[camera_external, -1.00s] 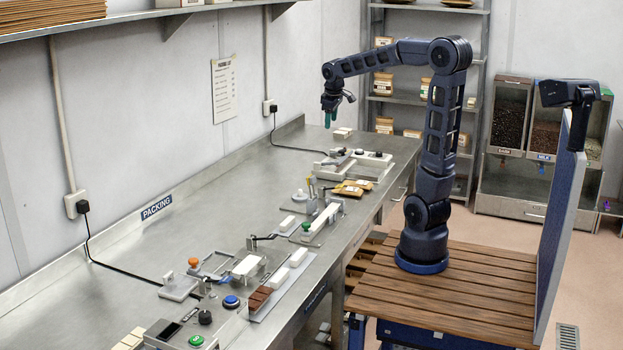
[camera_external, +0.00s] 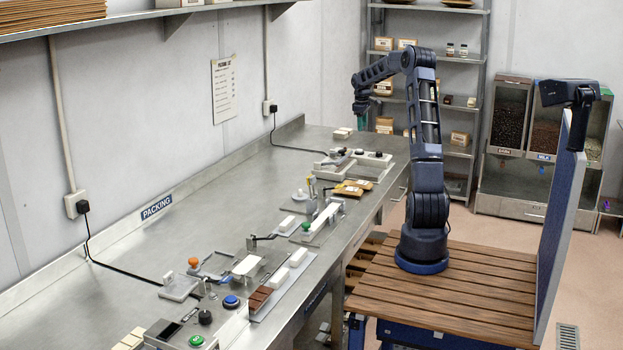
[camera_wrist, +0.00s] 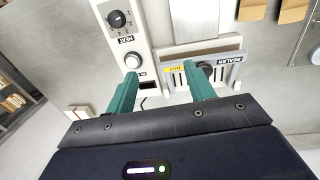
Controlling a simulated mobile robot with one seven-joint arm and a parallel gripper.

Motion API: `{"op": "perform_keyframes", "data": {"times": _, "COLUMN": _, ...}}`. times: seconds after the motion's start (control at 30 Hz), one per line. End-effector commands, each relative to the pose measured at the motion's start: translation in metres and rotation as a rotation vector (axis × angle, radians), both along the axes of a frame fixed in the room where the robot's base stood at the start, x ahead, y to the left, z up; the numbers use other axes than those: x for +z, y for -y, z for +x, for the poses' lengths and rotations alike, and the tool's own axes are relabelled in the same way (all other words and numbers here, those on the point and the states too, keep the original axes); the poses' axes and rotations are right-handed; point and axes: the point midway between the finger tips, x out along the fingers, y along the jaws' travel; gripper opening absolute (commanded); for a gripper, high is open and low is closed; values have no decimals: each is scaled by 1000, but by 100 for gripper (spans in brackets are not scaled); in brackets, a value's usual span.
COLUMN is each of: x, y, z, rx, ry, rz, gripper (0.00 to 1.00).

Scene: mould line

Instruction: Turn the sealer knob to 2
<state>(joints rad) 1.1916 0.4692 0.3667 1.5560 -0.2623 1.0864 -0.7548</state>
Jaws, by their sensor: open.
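The sealer's control box (camera_wrist: 137,40) shows at the top of the wrist view. It carries a black round knob (camera_wrist: 117,19) over the word HEAT, with marks around it too small to read; I cannot tell which one it points at. The sealer (camera_wrist: 228,58), with a yellow HOT label, lies right of the box. In the external view the control box (camera_external: 371,158) sits at the bench's far end. My gripper (camera_wrist: 160,76) has green fingers, apart and empty. In the external view my gripper (camera_external: 361,123) hangs above the bench, clear of the knob.
A white button (camera_wrist: 133,61) sits on the box below the knob. Another dark round part (camera_wrist: 207,69) is partly hidden by my right finger. Brown packets (camera_external: 353,188) lie on the bench (camera_external: 230,160) in front of the sealer.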

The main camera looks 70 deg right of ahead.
Motion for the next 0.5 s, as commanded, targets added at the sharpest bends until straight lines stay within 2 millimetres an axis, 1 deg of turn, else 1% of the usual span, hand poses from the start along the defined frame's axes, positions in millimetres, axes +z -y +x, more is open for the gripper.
{"op": "perform_keyframes", "data": {"times": 0.03, "x": -12, "y": 23, "z": -12, "rx": -10, "ry": 1, "rz": 13, "gripper": 53}}
{"op": "perform_keyframes", "data": {"times": 0.1, "x": -25, "y": 48, "z": -25, "rx": -15, "ry": 2, "rz": 24, "gripper": 53}}
{"op": "perform_keyframes", "data": {"times": 0.2, "x": -39, "y": 75, "z": -42, "rx": -22, "ry": 5, "rz": 36, "gripper": 53}}
{"op": "perform_keyframes", "data": {"times": 0.33, "x": -49, "y": 94, "z": -55, "rx": -26, "ry": 7, "rz": 45, "gripper": 53}}
{"op": "perform_keyframes", "data": {"times": 0.5, "x": -59, "y": 99, "z": -59, "rx": -26, "ry": 8, "rz": 49, "gripper": 53}}
